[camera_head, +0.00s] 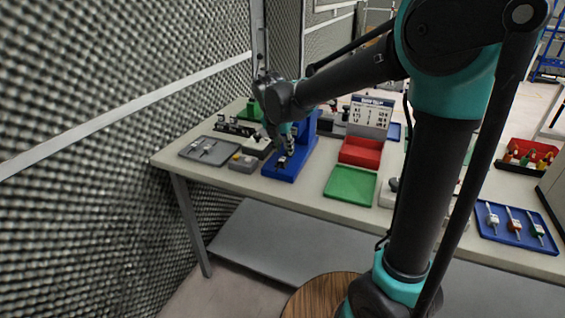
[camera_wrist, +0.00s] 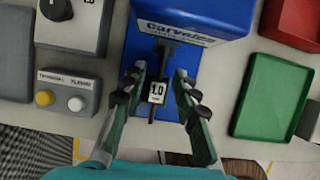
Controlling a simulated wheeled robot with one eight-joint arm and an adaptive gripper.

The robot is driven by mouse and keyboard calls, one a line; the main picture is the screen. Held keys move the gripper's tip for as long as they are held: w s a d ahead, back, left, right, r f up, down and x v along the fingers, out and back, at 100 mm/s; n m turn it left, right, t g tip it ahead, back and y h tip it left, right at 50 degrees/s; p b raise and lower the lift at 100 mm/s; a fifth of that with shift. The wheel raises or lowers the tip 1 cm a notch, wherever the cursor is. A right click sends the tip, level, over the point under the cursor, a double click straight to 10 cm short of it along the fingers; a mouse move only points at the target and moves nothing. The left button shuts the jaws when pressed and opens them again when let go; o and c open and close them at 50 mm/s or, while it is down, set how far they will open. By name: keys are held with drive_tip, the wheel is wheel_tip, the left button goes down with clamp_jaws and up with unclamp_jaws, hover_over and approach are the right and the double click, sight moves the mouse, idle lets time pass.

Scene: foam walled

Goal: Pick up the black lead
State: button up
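My gripper (camera_wrist: 160,72) is open in the wrist view, with one finger on each side of a slim black piece with a white "1.0" label (camera_wrist: 157,92). Gaps show between the fingers and this piece. I cannot tell whether this piece is the black lead. In the head view my gripper (camera_head: 287,140) is low over the same blue stand (camera_head: 291,163). A blue tray (camera_head: 515,237) at the right holds several slim tagged pieces; their colours are hard to tell.
A grey button box (camera_wrist: 68,97) stands left of my gripper. A green tray (camera_wrist: 272,98) and a red bin (camera_wrist: 295,22) are to its right. A grey tray (camera_head: 208,151) lies at the table's left end, near the foam wall (camera_head: 80,140).

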sight(286, 155)
drive_tip(key=shift+x, duration=1.75)
drive_tip(key=shift+d, duration=0.1)
clamp_jaws()
